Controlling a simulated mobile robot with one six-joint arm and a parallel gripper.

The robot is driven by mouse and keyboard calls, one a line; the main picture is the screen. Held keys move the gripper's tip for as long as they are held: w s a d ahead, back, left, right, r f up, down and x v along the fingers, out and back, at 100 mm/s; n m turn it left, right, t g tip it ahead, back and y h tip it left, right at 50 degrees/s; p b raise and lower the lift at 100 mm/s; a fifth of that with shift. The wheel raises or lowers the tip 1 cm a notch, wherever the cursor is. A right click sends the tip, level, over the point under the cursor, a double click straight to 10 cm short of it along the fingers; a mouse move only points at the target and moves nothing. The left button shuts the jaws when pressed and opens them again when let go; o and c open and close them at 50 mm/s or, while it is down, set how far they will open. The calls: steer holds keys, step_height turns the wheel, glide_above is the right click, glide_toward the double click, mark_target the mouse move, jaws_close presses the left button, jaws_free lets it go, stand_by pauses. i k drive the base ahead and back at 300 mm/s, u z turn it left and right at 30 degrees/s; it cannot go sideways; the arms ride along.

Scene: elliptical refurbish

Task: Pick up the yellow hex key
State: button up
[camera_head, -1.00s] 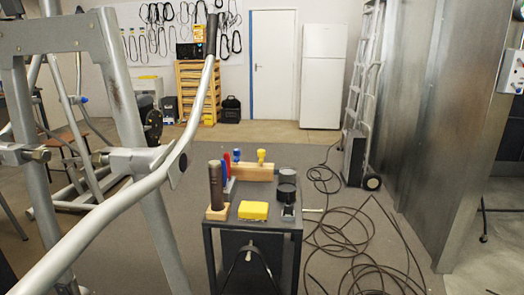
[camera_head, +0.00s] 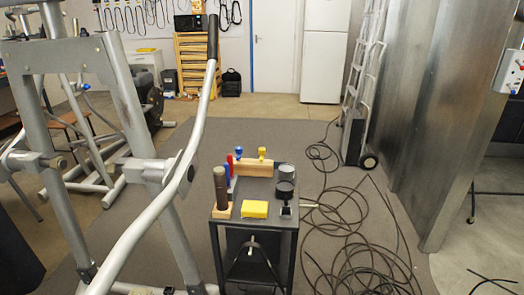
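A small yellow-handled tool (camera_head: 262,152), which looks like the yellow hex key, stands upright in a light wooden block (camera_head: 254,169) at the back of a dark cart (camera_head: 278,230). A blue-handled tool (camera_head: 238,153) stands at the block's left end, with a red tool (camera_head: 229,166) in front of it. A yellow boxy object (camera_head: 255,209) lies nearer, on the cart top. My gripper is not in view.
A dark cylinder (camera_head: 220,182) on a wooden base stands at the cart's left, and a dark cup-like holder (camera_head: 285,188) at its right. A grey metal exercise frame (camera_head: 135,215) fills the left. Black cable (camera_head: 360,230) lies coiled on the floor at right.

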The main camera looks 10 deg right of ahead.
mark_target(261, 151)
steer(key=z, duration=4.25)
steer(key=i, duration=0.1)
steer(key=u, duration=2.75)
steer(key=i, duration=3.35)
steer(key=z, duration=0.05)
